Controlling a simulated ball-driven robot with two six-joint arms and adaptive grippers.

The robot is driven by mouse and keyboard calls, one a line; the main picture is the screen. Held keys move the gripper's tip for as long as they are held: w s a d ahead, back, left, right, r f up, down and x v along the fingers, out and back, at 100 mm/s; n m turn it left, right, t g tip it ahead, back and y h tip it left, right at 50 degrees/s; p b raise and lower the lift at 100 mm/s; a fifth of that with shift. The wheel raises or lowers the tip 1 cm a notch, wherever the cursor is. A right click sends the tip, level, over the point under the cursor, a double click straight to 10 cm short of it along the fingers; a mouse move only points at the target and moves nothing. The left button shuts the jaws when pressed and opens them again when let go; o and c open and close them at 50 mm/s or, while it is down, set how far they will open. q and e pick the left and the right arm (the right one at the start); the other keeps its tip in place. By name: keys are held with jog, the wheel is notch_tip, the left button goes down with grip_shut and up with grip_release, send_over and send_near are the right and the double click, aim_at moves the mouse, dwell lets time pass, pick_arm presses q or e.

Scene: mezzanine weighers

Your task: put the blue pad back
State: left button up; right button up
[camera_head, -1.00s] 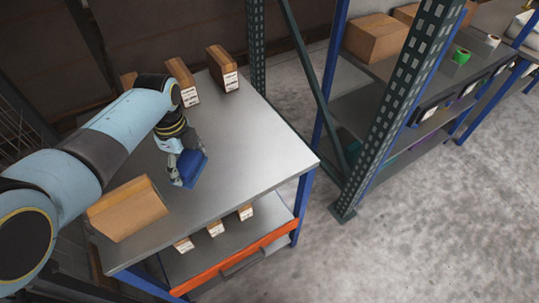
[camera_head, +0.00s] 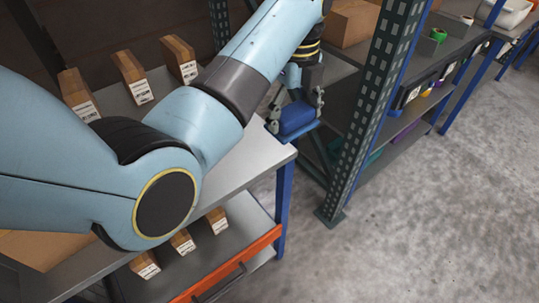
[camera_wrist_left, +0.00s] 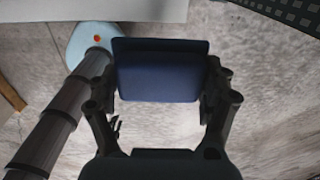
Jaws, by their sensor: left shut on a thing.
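The blue pad (camera_head: 297,117) is a small dark blue block with a flat edge plate. It also shows in the left wrist view (camera_wrist_left: 160,78), between the two dark fingers. My left gripper (camera_head: 294,122) is shut on it and holds it in the air, just off the right edge of the grey metal table (camera_head: 262,150). In the wrist view (camera_wrist_left: 158,95) concrete floor shows behind the pad. My right gripper is not in view.
Several cardboard boxes stand at the table's back, one here (camera_head: 131,77). Smaller boxes (camera_head: 183,243) sit on the lower shelf. A green perforated rack post (camera_head: 372,110) stands right of the gripper. Beyond are shelves with a green tape roll (camera_head: 438,34). Floor at right is clear.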

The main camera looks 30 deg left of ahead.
pick_arm(q)
jog(key=shift+f, duration=0.45)
send_over(248, 147)
notch_tip(248, 147, down, 7)
jog(key=shift+r, duration=0.1)
notch_tip(248, 147, down, 4)
jog(key=shift+r, duration=0.25)
jog(key=shift+f, duration=0.3)
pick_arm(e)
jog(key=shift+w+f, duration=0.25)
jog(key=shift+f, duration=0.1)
pick_arm(q)
jog(key=shift+f, duration=0.1)
jog(key=o, duration=1)
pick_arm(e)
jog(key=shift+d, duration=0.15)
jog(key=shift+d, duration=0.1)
